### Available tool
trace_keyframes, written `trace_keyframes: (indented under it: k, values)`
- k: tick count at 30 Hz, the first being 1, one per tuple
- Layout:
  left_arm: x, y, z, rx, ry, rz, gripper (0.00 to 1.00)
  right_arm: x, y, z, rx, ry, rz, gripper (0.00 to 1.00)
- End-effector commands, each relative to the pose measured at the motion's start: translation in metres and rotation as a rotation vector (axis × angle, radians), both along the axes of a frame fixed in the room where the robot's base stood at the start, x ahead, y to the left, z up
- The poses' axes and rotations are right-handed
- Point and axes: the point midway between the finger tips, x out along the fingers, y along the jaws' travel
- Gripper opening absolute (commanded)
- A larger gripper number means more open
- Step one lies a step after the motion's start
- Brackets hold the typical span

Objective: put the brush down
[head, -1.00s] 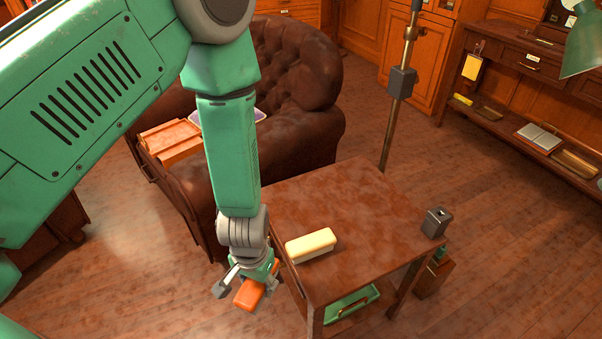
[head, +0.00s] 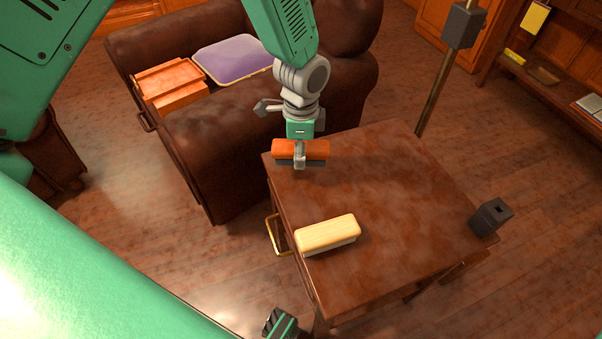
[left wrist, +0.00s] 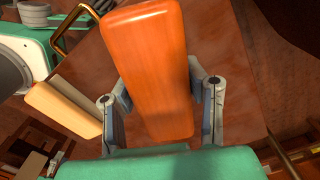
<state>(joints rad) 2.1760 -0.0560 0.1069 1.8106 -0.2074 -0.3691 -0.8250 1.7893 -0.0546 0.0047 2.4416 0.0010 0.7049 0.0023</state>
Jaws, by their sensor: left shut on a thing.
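My left gripper (head: 300,160) is shut on a brush (head: 316,150) with an orange back and a dark underside. The brush is over the far left corner of the brown table (head: 400,190), lying crosswise in the head view; I cannot tell if it touches the top. In the left wrist view the orange brush (left wrist: 150,70) sits between the two fingers and hides part of the table. A dark and green part at the bottom edge of the head view may be my right gripper (head: 283,323); its jaws cannot be made out.
A pale wooden block-like brush (head: 328,233) lies near the table's left edge. A dark box (head: 491,217) stands at the right corner. A brown leather armchair (head: 225,140) is close behind on the left. A pole (head: 435,95) rises behind the table. The table's middle is clear.

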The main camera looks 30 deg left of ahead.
Motion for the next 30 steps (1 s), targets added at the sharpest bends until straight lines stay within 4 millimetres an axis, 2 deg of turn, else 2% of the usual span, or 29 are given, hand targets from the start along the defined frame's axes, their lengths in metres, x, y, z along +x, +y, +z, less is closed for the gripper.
trace_keyframes:
  k: [1,8,14,24,25,26,27,30]
  values:
    - [0.0,0.0,-0.01,0.0,-0.001,0.0,0.08,0.0,0.0,-0.005,0.0,-0.001,0.0,0.4]
    - [0.0,-0.002,-0.027,0.0,-0.003,0.002,0.08,0.0,0.0,-0.01,0.0,-0.001,0.0,0.4]
    - [0.0,-0.001,-0.056,0.0,-0.001,0.003,0.08,0.0,0.0,-0.02,0.0,-0.001,0.0,0.4]
    - [0.0,-0.001,-0.059,-0.001,-0.004,0.004,0.08,0.0,0.0,-0.019,0.0,-0.001,0.0,0.4]
    - [0.0,-0.001,-0.059,-0.001,-0.004,0.004,0.46,0.0,0.0,-0.019,0.0,-0.001,0.0,0.4]
    - [0.0,-0.001,-0.058,-0.001,-0.004,0.003,0.57,0.0,0.0,-0.019,0.0,-0.001,0.0,0.4]
    - [0.0,-0.001,-0.058,-0.001,-0.004,0.004,0.6,0.0,0.0,-0.019,0.0,-0.001,0.0,0.4]
    - [0.0,-0.001,-0.058,-0.001,-0.004,0.003,0.6,0.0,0.0,-0.019,0.0,-0.001,0.0,0.4]
